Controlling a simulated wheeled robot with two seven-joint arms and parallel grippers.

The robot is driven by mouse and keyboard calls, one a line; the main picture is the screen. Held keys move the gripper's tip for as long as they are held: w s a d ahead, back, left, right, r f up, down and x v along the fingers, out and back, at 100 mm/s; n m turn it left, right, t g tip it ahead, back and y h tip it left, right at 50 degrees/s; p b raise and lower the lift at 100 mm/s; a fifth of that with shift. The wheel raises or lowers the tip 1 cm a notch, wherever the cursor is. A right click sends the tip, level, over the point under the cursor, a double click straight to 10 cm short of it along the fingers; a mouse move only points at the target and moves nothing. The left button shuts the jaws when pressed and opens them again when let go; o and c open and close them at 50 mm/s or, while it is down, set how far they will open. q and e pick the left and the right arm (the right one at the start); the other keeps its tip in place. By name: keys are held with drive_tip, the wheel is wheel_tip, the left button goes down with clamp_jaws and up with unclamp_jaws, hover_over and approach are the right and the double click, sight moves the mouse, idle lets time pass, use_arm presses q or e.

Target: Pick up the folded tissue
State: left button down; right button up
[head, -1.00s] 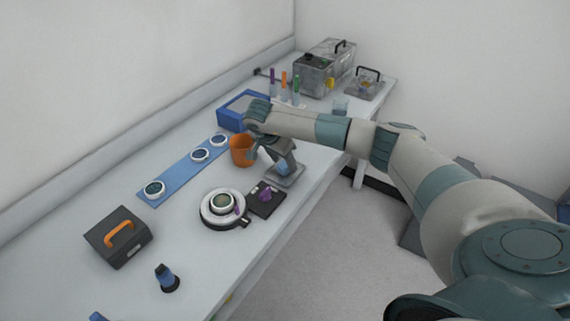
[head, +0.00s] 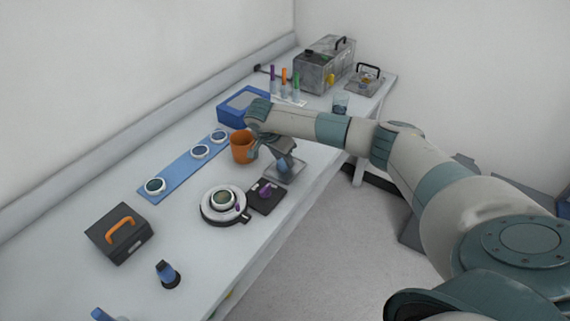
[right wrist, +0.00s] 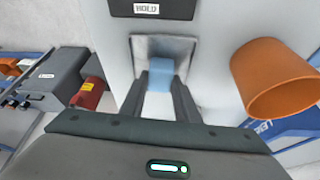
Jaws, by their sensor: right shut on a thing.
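The folded tissue is a small light-blue block; it shows in the right wrist view (right wrist: 160,70) between my fingertips, over a shallow metal tray (right wrist: 140,48). In the head view the tray (head: 276,175) stands near the table's front edge. My right gripper (right wrist: 160,82) is shut on the tissue, with one finger on each side of it. In the head view my right gripper (head: 286,163) is low at the tray, and the wrist partly covers this spot. I cannot tell whether the tissue touches the tray floor. My left gripper is not in view.
An orange cup (head: 241,147) stands close to the left of my right gripper. A black plate with a purple item (head: 265,192) and a round white-rimmed stand (head: 222,204) are nearer. A blue box (head: 240,107) is behind.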

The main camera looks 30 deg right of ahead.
sight(283, 161)
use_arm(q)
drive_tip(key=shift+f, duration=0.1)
use_arm(e)
drive_tip(key=shift+r, duration=0.1)
